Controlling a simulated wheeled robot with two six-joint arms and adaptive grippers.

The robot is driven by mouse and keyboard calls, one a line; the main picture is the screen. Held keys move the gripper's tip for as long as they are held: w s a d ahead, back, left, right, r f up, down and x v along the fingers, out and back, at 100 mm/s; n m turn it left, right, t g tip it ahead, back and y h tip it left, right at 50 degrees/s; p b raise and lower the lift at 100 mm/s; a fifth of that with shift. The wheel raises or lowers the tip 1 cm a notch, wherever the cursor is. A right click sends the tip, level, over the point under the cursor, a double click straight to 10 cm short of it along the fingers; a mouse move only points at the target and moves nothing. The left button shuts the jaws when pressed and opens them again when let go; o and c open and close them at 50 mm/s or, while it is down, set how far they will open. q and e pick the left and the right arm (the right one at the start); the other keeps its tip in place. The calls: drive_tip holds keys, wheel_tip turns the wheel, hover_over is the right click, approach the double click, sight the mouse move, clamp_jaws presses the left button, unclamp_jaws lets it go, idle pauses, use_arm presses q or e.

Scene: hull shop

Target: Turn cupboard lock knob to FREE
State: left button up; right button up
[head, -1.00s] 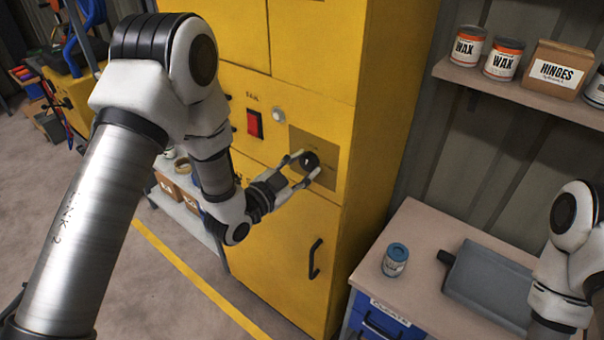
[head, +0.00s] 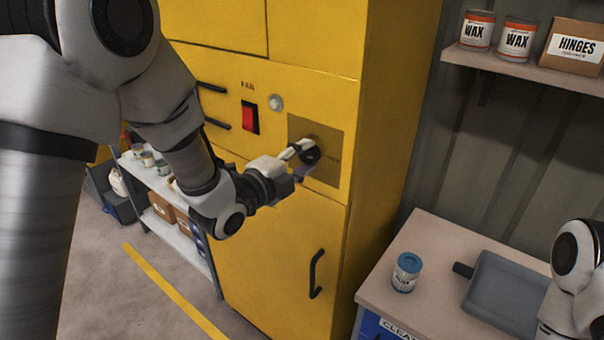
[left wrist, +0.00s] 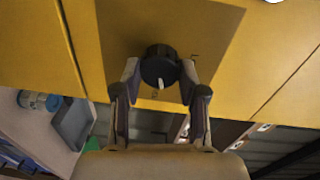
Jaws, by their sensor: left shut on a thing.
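The cupboard lock knob (head: 311,154) is a round black knob on a dull brown plate (head: 329,172) on the yellow cupboard (head: 305,220). In the left wrist view the knob (left wrist: 160,62) sits between the two fingertips of my left gripper (left wrist: 160,72), which is shut on it. A white pointer mark on the knob points toward the bottom of that view. Small marks on the plate are too small to read. In the head view my left gripper (head: 302,160) partly covers the knob. My right arm shows at the right edge, its gripper out of view.
A red switch (head: 250,117) and a round pale button (head: 276,102) sit left of the plate. A black door handle (head: 316,273) is below. A bench (head: 440,235) at right holds a blue-lidded can (head: 406,272) and a grey tray (head: 507,290).

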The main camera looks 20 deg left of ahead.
use_arm(q)
drive_tip(key=shift+m+b, duration=1.7)
drive_tip(key=shift+b, duration=0.2)
drive_tip(key=o, duration=1.1)
drive_tip(key=shift+d, duration=0.1)
drive_tip(key=shift+o, duration=0.2)
drive_tip(key=v, duration=0.7)
drive_tip(key=shift+s, duration=0.25)
